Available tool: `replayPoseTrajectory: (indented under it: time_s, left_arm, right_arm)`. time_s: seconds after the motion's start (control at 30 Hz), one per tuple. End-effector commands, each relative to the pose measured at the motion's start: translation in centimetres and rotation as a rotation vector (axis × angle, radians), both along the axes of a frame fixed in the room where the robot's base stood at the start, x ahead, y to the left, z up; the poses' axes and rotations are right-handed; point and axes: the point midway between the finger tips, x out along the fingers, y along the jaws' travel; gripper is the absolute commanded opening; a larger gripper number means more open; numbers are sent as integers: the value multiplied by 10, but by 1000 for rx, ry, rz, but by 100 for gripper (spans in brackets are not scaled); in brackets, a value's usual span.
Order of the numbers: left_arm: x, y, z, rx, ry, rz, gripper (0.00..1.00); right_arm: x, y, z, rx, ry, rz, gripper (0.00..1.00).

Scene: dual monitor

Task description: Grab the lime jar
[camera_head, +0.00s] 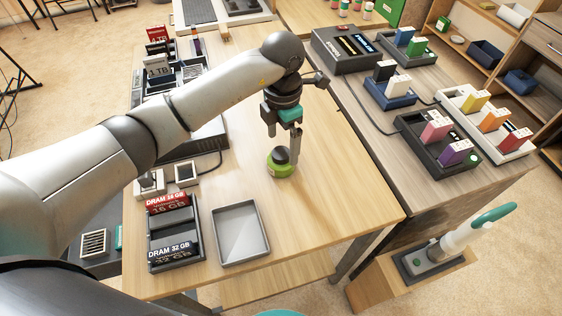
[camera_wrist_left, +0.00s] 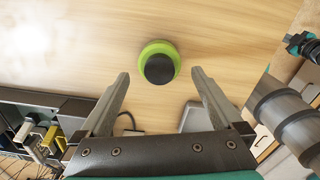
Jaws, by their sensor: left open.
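The lime jar (camera_head: 280,163) stands upright on the wooden table, a squat lime-green body with a black lid. My left gripper (camera_head: 284,139) points down over the table, just above or beside the jar in the head view. In the left wrist view the lime jar (camera_wrist_left: 158,62) lies beyond the fingertips, roughly centred between the lines of the two fingers. My left gripper (camera_wrist_left: 160,80) is open, with nothing between its fingers. Whether a fingertip touches the jar cannot be told. My right gripper is not clearly visible in the head view.
A grey empty tray (camera_head: 240,233) and a DRAM rack (camera_head: 175,235) stand on the table's near left. A black box (camera_head: 346,50) and several holders with coloured blocks stand on the right-hand table. The table right of the jar (camera_head: 345,200) is clear.

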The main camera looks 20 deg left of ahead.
Motion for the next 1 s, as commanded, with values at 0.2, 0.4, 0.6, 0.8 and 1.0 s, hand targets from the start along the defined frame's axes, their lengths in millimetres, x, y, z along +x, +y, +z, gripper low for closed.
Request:
replayPoseTrajectory:
  time_s: [0.2,0.4,0.6,0.8,1.0]
  left_arm:
    - [-2,2,-34,0,4,1,100]
    - [-1,2,-48,0,0,0,100]
    - [-1,2,-47,1,1,0,93]
    - [-1,2,-47,1,1,0,71]
    - [-1,2,-47,1,1,0,48]
  right_arm:
    - [2,-2,-11,-2,-5,-3,0]
    - [14,-13,-12,-16,-23,-2,0]
    - [24,-16,-10,-18,-38,-3,0]
    - [23,-14,-10,-16,-38,-3,0]
    - [19,-11,-11,-13,-33,-4,0]
